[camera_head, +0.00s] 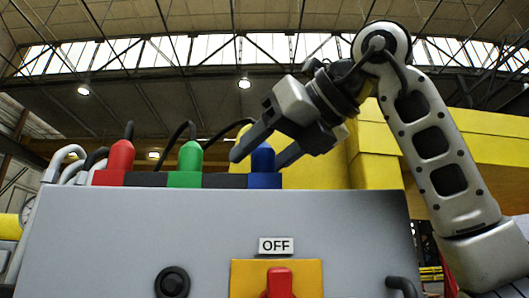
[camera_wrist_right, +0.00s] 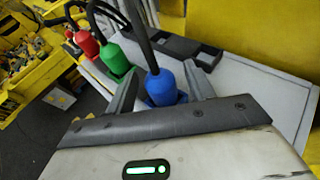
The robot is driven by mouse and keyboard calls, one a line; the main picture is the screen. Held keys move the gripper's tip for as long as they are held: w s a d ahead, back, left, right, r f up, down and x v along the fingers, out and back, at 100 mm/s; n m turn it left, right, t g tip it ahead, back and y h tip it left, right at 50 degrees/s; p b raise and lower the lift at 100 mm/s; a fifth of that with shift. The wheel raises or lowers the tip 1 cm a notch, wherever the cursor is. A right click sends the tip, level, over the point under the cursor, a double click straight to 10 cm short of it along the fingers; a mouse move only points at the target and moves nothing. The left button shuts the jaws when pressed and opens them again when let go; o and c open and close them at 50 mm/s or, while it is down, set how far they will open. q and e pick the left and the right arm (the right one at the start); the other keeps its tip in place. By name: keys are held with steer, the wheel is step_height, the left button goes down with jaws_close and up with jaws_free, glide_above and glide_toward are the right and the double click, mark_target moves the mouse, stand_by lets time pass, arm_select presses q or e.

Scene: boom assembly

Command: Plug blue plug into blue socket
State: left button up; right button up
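The blue plug (camera_head: 263,158) stands upright at the blue socket (camera_head: 265,181) on top of the grey box, its lower end meeting the socket. The blue plug also shows in the right wrist view (camera_wrist_right: 160,87), with a black cable rising from its top. My right gripper (camera_head: 260,160) reaches down from the upper right, with one finger on each side of the blue plug. In the right wrist view the fingers (camera_wrist_right: 163,80) are spread, with gaps between them and the plug. My left gripper is not in view.
A red plug (camera_head: 121,155) and a green plug (camera_head: 190,156) stand on red and green sockets to the left, with black cables. The grey box (camera_head: 130,235) bears an OFF label (camera_head: 276,245) above a red switch (camera_head: 279,282). Yellow structures stand behind.

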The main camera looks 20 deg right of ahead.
steer(key=shift+s+d+r, duration=0.2)
steer(key=shift+s+d, duration=0.05)
steer(key=shift+s, duration=0.15)
steer(key=v, duration=1.5)
steer(key=shift+b, duration=0.35)
steer(key=shift+f, duration=0.1)
